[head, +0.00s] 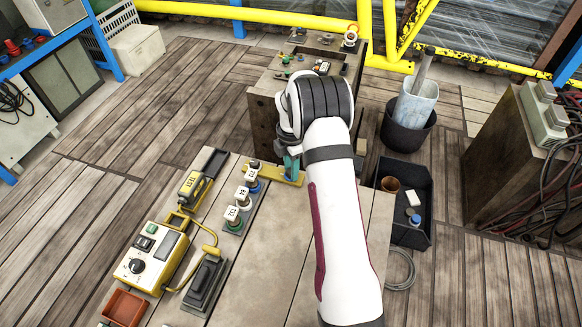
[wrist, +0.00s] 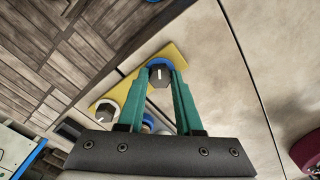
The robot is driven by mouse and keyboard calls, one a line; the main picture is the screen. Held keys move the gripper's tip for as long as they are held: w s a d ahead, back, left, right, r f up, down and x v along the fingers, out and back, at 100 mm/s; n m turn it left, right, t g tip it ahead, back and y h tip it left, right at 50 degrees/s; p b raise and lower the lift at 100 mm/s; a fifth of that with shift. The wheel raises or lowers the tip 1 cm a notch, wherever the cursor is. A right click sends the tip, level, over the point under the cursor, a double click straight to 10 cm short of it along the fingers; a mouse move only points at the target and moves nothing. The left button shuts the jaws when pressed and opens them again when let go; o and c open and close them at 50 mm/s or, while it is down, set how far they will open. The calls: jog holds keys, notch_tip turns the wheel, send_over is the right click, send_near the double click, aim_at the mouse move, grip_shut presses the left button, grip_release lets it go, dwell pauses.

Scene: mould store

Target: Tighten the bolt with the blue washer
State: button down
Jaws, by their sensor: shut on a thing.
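My gripper (wrist: 161,72) has two teal fingers, shut on the dark head of the bolt with the blue washer (wrist: 158,61). The bolt head (wrist: 160,77) has a white line across it. The bolt sits on a yellow plate (wrist: 175,52). A second dark bolt with a white washer (wrist: 105,110) is at the plate's left end. In the head view, my gripper (head: 291,165) is over the yellow plate (head: 297,180) on the bench, and the arm hides part of the scene; the gripped bolt cannot be made out there.
Several white labelled pieces (head: 232,214) stand left of the plate. A yellow control box (head: 152,258), a yellow handheld device (head: 193,186) and an orange-red tray (head: 124,308) are further left. A black bin (head: 408,232) stands right of the bench. Bare bench top lies in front.

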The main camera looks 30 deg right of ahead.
jog(key=m, duration=1.1)
jog(key=shift+m, duration=0.4)
jog(key=m, duration=1.1)
jog(key=shift+m, duration=0.4)
jog(key=m, duration=0.6)
jog(key=shift+r, duration=0.1)
jog(key=m, duration=0.5)
jog(key=shift+m, duration=0.4)
jog(key=m, duration=0.6)
jog(key=shift+d, duration=0.1)
jog(key=m, duration=0.5)
jog(key=shift+m, duration=0.5)
